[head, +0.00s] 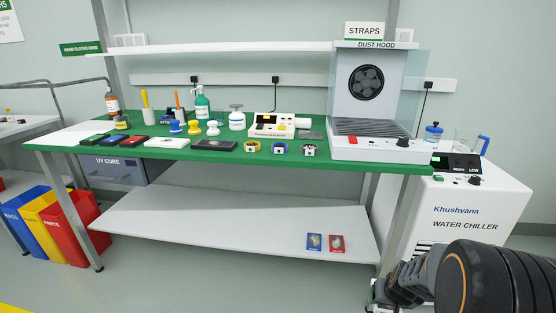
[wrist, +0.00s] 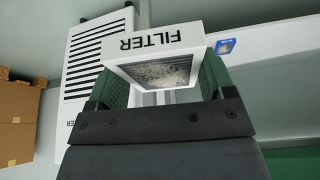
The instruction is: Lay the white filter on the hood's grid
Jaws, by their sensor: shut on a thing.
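In the wrist view, the white filter (wrist: 152,42) is a square frame with the word FILTER on its side and a speckled grey middle. My gripper (wrist: 160,82) is shut on it, with a green-padded finger at each side. The filter is tilted towards the camera. In the head view, the dust hood (head: 408,95) stands at the right end of the green bench. Its dark slatted grid (head: 370,128) lies bare on the white base, below a black fan. My arm reaches down at the lower right there, well below the hood, and the filter is not clear.
The water chiller (head: 470,215) stands right of the bench, with a jug and a blue-lidded jar on top. Bottles, tools and rings line the bench (head: 220,155). The white lower shelf (head: 230,220) holds a blue and a red packet. Cardboard boxes (wrist: 22,120) show in the wrist view.

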